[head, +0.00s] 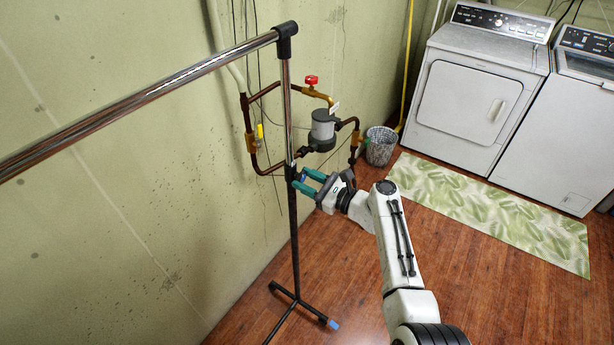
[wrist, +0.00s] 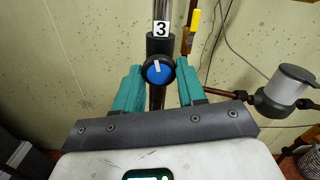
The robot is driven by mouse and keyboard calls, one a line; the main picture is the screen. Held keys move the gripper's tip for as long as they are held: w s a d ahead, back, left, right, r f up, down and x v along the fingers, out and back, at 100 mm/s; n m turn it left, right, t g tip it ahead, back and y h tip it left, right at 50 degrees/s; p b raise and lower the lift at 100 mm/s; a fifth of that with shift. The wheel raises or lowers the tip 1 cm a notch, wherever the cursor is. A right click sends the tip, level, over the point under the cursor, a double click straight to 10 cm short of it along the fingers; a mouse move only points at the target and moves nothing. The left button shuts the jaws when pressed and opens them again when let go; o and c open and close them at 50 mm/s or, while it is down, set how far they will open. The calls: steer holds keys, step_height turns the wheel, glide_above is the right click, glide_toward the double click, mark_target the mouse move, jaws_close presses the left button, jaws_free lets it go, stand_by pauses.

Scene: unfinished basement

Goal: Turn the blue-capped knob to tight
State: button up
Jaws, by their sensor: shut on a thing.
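The blue-capped knob (wrist: 159,71) has a black rim and sits on the black collar of an upright pole (wrist: 161,12). A white line on its cap points up, tilted slightly right. A white label with a 3 (wrist: 161,29) is on the pole just above. My gripper (wrist: 158,74) has its teal fingers on the left and right of the knob and is shut on it. In the head view my gripper (head: 301,178) reaches the pole (head: 288,110) at its black collar, and the knob is mostly hidden between the fingers.
The pole belongs to a chrome rack whose top bar (head: 130,105) crosses the left. Behind stand pipes with a red valve handle (head: 311,79), a grey meter (head: 322,125) and a wire basket (head: 381,146). A dryer (head: 480,95) and leaf-patterned mat (head: 490,210) are right. Floor between is clear.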

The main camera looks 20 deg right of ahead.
steer(key=shift+s+f+m, duration=0.1)
steer(key=shift+f+m, duration=0.05)
steer(key=shift+m, duration=1.15)
steer(key=o, duration=1)
steer(key=b+v, duration=0.1)
steer(key=v, duration=0.9)
steer(key=shift+s+d, duration=0.2)
steer(key=shift+s, duration=0.1)
